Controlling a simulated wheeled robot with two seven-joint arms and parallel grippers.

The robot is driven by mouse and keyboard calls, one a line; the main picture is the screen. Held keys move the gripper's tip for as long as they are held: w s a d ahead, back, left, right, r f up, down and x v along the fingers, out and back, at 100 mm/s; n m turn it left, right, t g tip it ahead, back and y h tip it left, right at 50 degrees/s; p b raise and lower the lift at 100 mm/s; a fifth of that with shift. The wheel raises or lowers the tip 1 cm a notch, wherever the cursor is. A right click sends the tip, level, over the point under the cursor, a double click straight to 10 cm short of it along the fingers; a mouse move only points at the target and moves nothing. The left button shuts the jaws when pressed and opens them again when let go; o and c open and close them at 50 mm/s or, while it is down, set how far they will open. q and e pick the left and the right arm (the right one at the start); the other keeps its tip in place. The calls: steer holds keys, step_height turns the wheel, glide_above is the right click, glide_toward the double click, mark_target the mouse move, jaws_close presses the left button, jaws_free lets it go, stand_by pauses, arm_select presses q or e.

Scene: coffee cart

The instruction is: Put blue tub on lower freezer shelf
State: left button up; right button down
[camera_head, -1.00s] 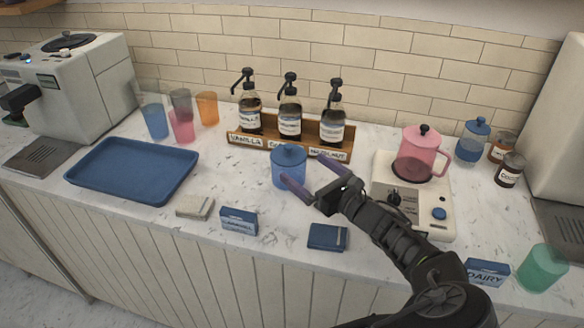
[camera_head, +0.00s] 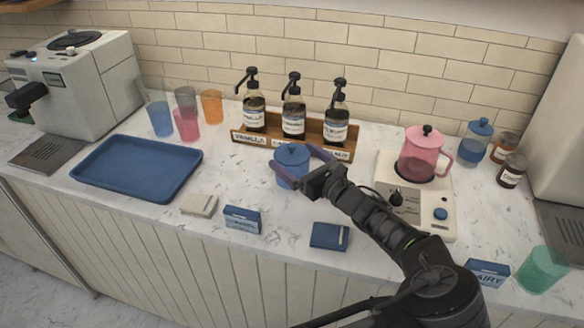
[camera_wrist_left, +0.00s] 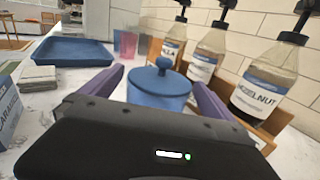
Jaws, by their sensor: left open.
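A blue tub (camera_head: 291,172) with a knobbed lid stands upright on the counter, in front of the syrup rack. My left gripper (camera_head: 292,157) is open, with one purple finger on each side of the tub. In the left wrist view the tub (camera_wrist_left: 158,88) sits between the two spread fingers (camera_wrist_left: 157,78); I cannot tell whether they touch it. The gripper body hides the tub's lower part there. My right gripper is not in view. No freezer or shelf shows.
A wooden rack (camera_head: 272,144) with syrup pump bottles stands close behind the tub. A burner with a pink pot (camera_head: 418,157) is to the right, a blue tray (camera_head: 136,187) to the left. Small boxes (camera_head: 242,220) and a dark blue item (camera_head: 330,236) lie in front.

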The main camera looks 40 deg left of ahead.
arm_select(q)
steer(key=shift+x, duration=1)
steer(key=shift+c, duration=0.6)
steer(key=c, duration=1.8)
